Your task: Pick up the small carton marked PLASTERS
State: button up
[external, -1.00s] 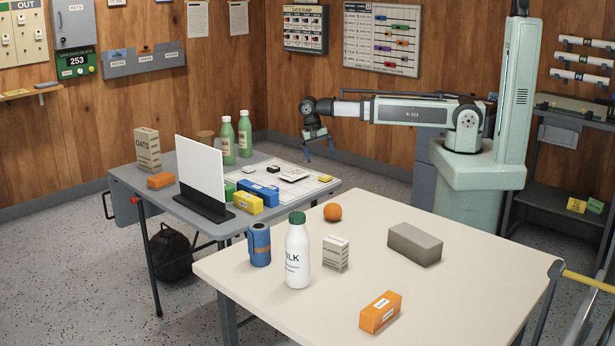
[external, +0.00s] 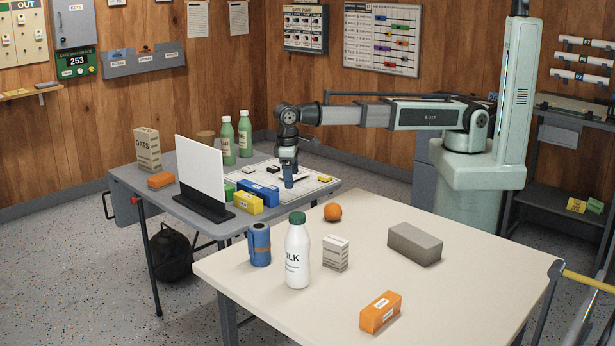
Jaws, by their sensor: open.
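A small white carton (external: 336,253) stands upright on the cream table, just right of the white milk bottle (external: 298,252). Its printed band is too small to read surely. My gripper (external: 289,184) points down over the grey table at the back, low above the white board there. It is open and well apart from the small carton, behind and left of it in the picture. Whether anything lies between the fingers is hard to see.
On the cream table (external: 450,290) are a blue flask (external: 259,245), an orange (external: 332,211), a grey block (external: 414,243) and an orange box (external: 380,312). The grey table holds a white upright panel (external: 200,168), blue and yellow boxes, green bottles (external: 245,135) and an oats carton (external: 147,149).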

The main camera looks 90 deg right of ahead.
jog(key=s+a+r+n, duration=0.2)
jog(key=a+n, duration=0.1)
jog(key=a, duration=0.7)
jog(key=s+a+r+n, duration=0.15)
jog(key=a+n, duration=0.25)
jog(key=a, duration=0.6)
jog(key=n+y, duration=0.1)
jog(key=n, duration=0.4)
send_near(335, 251)
jog(key=d+r, duration=0.1)
jog(key=s+d+r, duration=0.1)
jog(key=d, duration=0.1)
jog(key=shift+s+t, duration=0.15)
jog(key=shift+t, duration=0.25)
notch_tip(335, 251, down, 8)
jog(key=shift+f, duration=0.1)
jog(key=shift+a+f, duration=0.25)
jog(key=shift+f, duration=1.05)
jog(key=shift+a+f, duration=0.2)
jog(key=shift+f, duration=1.1)
jog(key=shift+c, duration=0.2)
jog(key=c, duration=1)
